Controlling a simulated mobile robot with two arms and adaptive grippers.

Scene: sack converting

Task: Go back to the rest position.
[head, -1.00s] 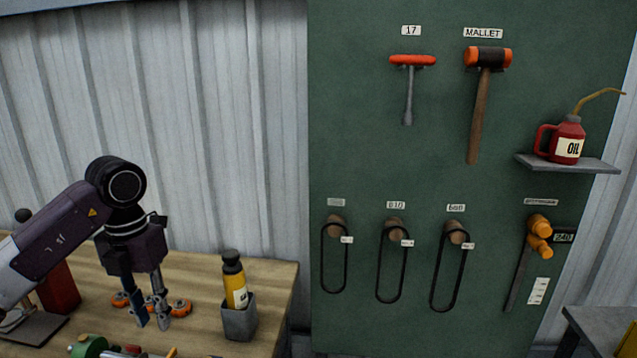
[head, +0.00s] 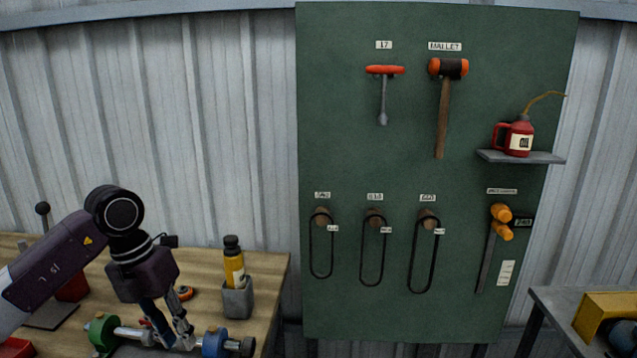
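My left gripper (head: 179,344) hangs down over the wooden bench (head: 268,268) at lower left, its arm coming in from the left. Its fingers point down just in front of a metal piece with green and blue ends. The fingertips overlap the background, so I cannot tell whether they are open or shut, or whether they touch that piece. I see nothing clearly held. My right gripper is not in view.
A yellow bottle (head: 234,266) stands in a grey holder (head: 238,300) right of the gripper. Orange-rimmed parts (head: 184,293) lie behind it. A green tool board (head: 340,150) stands behind. A grey table (head: 560,310) at right bears a yellow box (head: 600,312).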

